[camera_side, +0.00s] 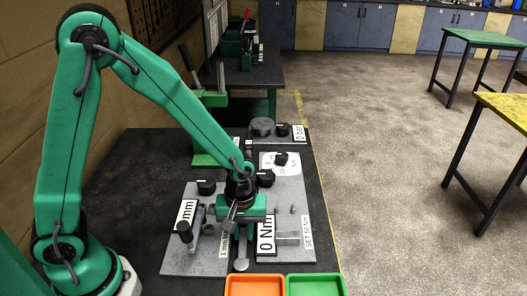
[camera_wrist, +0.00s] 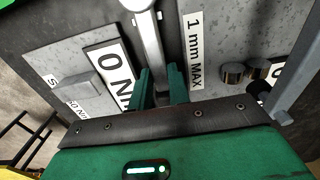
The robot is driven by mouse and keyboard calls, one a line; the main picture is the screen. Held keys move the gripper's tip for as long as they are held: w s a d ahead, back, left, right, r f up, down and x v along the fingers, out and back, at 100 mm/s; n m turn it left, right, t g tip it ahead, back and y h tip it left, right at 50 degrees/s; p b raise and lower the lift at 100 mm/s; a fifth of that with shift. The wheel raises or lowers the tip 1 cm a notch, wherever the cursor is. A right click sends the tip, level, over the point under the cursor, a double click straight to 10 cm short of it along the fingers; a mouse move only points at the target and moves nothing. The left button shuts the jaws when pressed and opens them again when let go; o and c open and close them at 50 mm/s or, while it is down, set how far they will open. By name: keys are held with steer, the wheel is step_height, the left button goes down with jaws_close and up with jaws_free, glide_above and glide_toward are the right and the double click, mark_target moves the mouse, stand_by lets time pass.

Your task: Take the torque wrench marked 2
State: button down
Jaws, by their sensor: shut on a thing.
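My gripper (camera_side: 243,210) is low over the grey panels in the side view. Its green fingers (camera_wrist: 162,88) are shut on a silver bar-shaped tool in the wrist view. The tool (camera_wrist: 150,38) looks like a torque wrench and runs from between the fingers to the top edge of the picture. A silver rounded end (camera_side: 241,264) shows below my gripper in the side view. I cannot read a 2 on it. My gripper hides part of the tool, and I cannot tell whether it touches the panel.
An orange tray (camera_side: 254,286) and a green tray (camera_side: 315,286) stand at the front. A "0 Nm" display (camera_side: 266,236) is right of my gripper. A dark-gripped handle (camera_side: 185,232) stands at the left. Black knobs (camera_side: 265,178) rise behind my gripper.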

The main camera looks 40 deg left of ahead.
mark_target(244, 238)
steer(key=shift+r, duration=0.15)
steer(key=shift+r, duration=0.8)
steer(key=r, duration=0.2)
steer(key=shift+s+d+r, duration=0.3)
steer(key=shift+d+r, duration=0.1)
steer(key=s+d+r, duration=0.6)
steer(key=s+d, duration=0.1)
steer(key=s, duration=0.1)
steer(key=shift+r, duration=0.2)
steer(key=shift+d, duration=0.1)
steer(key=shift+w, duration=0.1)
